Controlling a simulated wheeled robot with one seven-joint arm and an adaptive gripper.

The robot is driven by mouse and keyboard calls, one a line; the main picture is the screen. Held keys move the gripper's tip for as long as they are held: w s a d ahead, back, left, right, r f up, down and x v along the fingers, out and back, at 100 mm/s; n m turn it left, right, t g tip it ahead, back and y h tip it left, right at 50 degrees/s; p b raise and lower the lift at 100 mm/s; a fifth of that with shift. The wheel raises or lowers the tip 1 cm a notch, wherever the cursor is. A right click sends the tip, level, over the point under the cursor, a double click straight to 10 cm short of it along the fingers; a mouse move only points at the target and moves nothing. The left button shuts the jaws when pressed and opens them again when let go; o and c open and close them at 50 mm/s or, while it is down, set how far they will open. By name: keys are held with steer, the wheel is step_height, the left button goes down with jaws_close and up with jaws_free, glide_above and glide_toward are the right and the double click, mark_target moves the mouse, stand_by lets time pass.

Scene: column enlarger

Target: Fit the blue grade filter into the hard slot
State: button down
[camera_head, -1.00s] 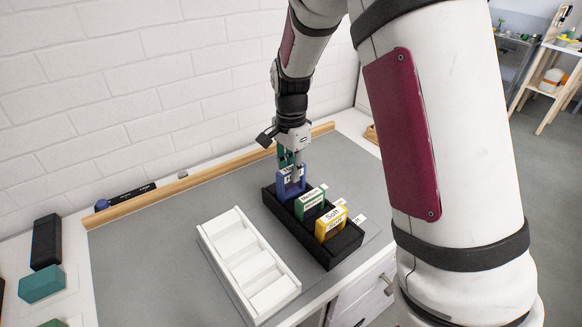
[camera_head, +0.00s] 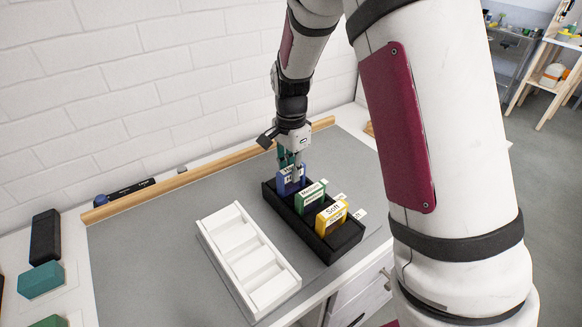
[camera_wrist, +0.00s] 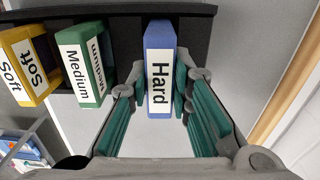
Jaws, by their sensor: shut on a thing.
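The blue grade filter (camera_head: 288,184) has a white label that reads "Hard" in the wrist view (camera_wrist: 159,62). My gripper (camera_head: 290,168) is shut on it, with a fingertip on each side in the wrist view (camera_wrist: 160,95). The filter stands upright at the far end of the black rack (camera_head: 280,207). Its lower edge is hidden by the rack wall, so I cannot tell how deep it sits. The green Medium filter (camera_head: 308,200) and the yellow Soft filter (camera_head: 330,221) stand in the same rack, nearer the camera.
A white slotted tray (camera_head: 222,226), empty, lies left of the rack on the grey mat (camera_head: 150,250). A wooden strip (camera_head: 210,173) runs along the wall behind. A dark block (camera_head: 45,237) and a teal block (camera_head: 40,279) lie at the far left.

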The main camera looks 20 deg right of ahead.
steer(key=shift+f, duration=0.65)
steer(key=c, duration=1.4)
jaws_free()
steer(key=shift+o, duration=0.2)
steer(key=shift+r+p, duration=1.2)
steer(key=shift+r, duration=2.75)
steer(key=shift+r, duration=0.15)
